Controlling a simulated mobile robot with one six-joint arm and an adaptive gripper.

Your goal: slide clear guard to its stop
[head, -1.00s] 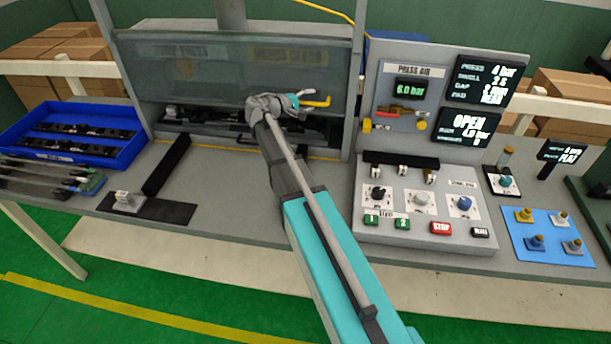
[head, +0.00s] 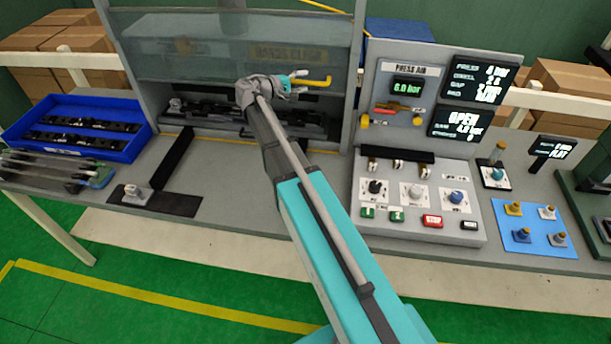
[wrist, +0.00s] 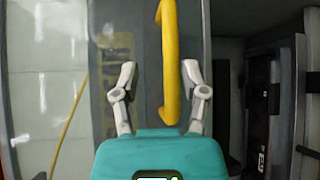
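The clear guard (head: 200,62) is a see-through panel at the front of the press, raised, with open space below its lower edge. Its yellow handle (head: 318,82) is at the panel's lower right. My gripper (head: 297,80) is at this handle. In the wrist view the handle (wrist: 169,65) lies between the two spread fingers of my gripper (wrist: 161,82). There is a clear gap to the left finger. The right finger is very close to the handle; I cannot tell whether they touch. The guard's top edge and any stop are not clear to see.
The press opening (head: 215,118) shows dark fixtures below the guard. A blue tray (head: 133,150) with black parts stands at left. The control panel (head: 470,172) with knobs and buttons is at right, its screen reading OPEN. The grey bench front is mostly free.

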